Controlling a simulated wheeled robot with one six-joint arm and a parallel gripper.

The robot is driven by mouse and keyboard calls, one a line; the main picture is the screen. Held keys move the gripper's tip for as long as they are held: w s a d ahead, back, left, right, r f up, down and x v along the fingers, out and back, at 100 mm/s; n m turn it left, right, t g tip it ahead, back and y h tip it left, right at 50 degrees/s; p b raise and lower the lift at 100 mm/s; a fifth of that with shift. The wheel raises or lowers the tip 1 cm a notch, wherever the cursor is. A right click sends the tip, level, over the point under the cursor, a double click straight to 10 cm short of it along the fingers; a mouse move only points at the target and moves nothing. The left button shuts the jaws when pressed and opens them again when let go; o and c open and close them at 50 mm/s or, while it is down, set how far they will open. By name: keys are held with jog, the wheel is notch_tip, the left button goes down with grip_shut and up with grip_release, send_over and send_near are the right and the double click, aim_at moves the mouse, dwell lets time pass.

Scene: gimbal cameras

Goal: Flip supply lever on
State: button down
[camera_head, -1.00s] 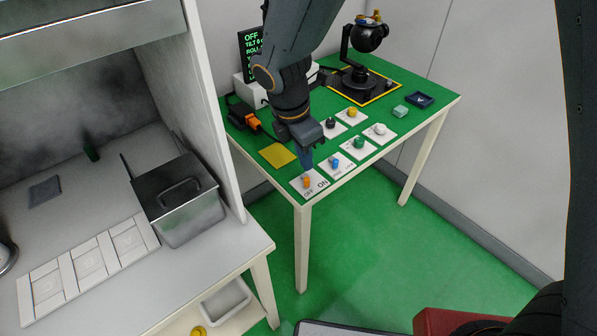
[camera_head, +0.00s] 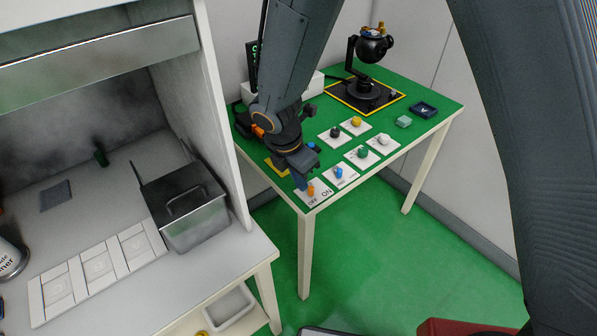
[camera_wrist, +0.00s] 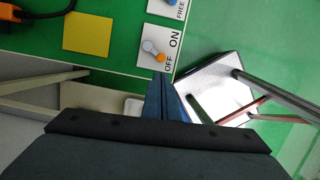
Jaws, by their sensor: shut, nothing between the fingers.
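The supply lever (camera_head: 311,189) has an orange tip and stands on a white plate (camera_head: 318,199) at the front corner of the green table. The plate is marked OFF and ON. In the wrist view the lever (camera_wrist: 160,57) leans toward the OFF word, on its white plate (camera_wrist: 153,33). My gripper (camera_head: 301,183) is shut and empty, with its blue fingers just left of the lever, on the OFF side. In the wrist view the gripper fingers (camera_wrist: 162,82) lie just below the plate's edge. I cannot tell whether they touch the lever.
More switch plates stand behind, including one with a blue knob (camera_head: 339,172) close by. A yellow square (camera_wrist: 87,32) lies on the table. The black gimbal (camera_head: 362,80) stands at the back. A metal box (camera_head: 185,206) sits on the left bench.

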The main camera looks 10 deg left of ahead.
aim_at(310, 186)
jog(key=shift+x, duration=2.15)
jog(key=shift+p, duration=0.3)
